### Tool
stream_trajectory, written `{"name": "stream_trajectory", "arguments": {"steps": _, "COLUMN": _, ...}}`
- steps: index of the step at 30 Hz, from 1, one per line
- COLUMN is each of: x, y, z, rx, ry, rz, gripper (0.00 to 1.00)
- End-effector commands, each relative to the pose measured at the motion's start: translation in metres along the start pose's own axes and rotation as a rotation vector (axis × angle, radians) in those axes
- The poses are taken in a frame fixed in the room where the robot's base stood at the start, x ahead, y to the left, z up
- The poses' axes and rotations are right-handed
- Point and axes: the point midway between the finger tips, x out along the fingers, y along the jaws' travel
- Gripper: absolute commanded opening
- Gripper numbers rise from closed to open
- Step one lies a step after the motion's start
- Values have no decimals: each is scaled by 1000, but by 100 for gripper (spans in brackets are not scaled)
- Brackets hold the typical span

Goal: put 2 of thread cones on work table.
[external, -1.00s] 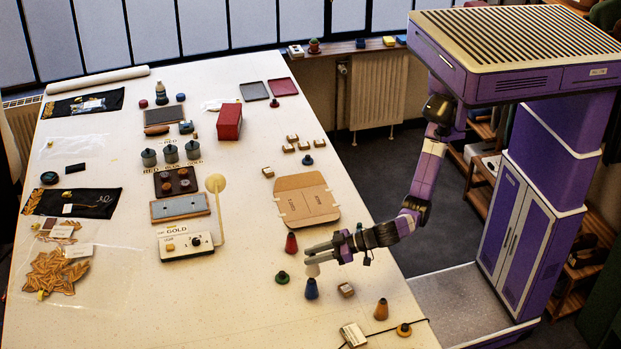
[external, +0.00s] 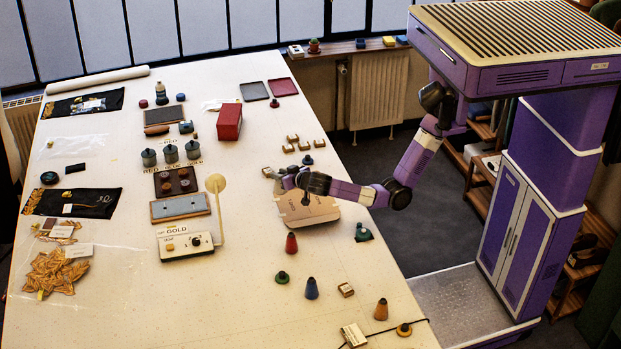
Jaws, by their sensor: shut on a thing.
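My gripper (external: 273,173) is over the upper left corner of the flat cardboard piece on the white work table (external: 240,290). It is shut on a pale cone, which is too small and covered here to make out clearly. A red cone (external: 291,243), a blue cone (external: 311,289) and an orange cone (external: 381,309) stand upright on the right part of the table, nearer the camera than my gripper. A low green spool (external: 282,277) and a yellow-orange spool (external: 403,329) are near them.
The cardboard piece (external: 310,213) lies below my arm. Several small blocks (external: 292,138) and a red box (external: 229,122) are beyond it. A teal item (external: 363,232) is at the right edge. The front middle is clear.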

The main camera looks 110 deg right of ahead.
Motion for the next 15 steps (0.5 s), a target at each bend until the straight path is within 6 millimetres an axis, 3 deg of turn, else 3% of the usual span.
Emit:
{"name": "stream_trajectory", "arguments": {"steps": 3, "x": 23, "y": 27, "z": -12, "rx": 30, "ry": 0, "rz": 72, "gripper": 0}}
{"name": "stream_trajectory", "arguments": {"steps": 11, "x": 54, "y": 66, "z": -25, "rx": 73, "ry": 0, "rz": 174, "gripper": 0}}
{"name": "stream_trajectory", "arguments": {"steps": 15, "x": 62, "y": 64, "z": 4, "rx": 65, "ry": -1, "rz": 168, "gripper": 0}}
